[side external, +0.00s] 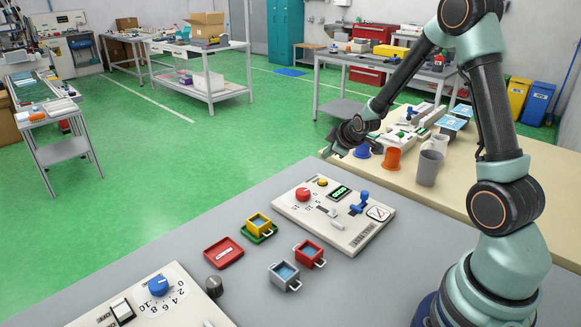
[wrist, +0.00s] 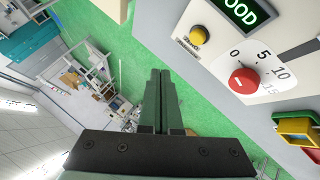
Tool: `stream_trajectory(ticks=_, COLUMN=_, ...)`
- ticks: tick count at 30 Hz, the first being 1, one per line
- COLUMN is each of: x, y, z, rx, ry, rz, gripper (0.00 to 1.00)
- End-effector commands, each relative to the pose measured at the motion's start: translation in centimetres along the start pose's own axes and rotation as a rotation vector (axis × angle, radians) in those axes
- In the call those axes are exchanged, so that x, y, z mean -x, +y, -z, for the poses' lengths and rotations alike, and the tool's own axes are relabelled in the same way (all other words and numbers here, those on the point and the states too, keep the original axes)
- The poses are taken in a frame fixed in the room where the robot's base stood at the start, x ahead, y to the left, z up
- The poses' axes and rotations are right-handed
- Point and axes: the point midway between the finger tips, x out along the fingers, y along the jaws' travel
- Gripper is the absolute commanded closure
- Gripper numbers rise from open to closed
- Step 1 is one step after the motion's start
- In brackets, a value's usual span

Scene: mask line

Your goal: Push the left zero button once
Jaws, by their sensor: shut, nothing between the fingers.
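A round yellow button (side external: 323,182) sits on the light control panel (side external: 287,207) on the grey table, beside a red dial (side external: 303,194) and a green-lit display (side external: 340,192). In the wrist view the yellow button (wrist: 198,35) is at the upper right with a small label too small to read, and the display reads "OOD" at its visible part. I cannot read which button is the zero one. My gripper (side external: 331,152) is shut and empty, above and beyond the panel's far edge, apart from the button. Its closed fingers (wrist: 160,78) point past the panel over the green floor.
The panel also has a blue lever (side external: 360,202) and a gauge (side external: 378,213). Another panel with a blue dial (side external: 158,286) is at lower left.

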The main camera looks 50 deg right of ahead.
Motion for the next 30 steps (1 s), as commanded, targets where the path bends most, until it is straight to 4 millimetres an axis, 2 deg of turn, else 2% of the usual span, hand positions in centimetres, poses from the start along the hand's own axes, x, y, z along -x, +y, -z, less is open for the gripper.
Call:
stream_trajectory(ticks=12, x=-3.5, y=-2.7, z=-2.4, rx=0.000, ry=-0.002, rz=0.002, gripper=1.00)
stream_trajectory(ticks=30, x=-4.1, y=-3.1, z=-2.8, rx=0.000, ry=0.000, rz=0.000, gripper=1.00)
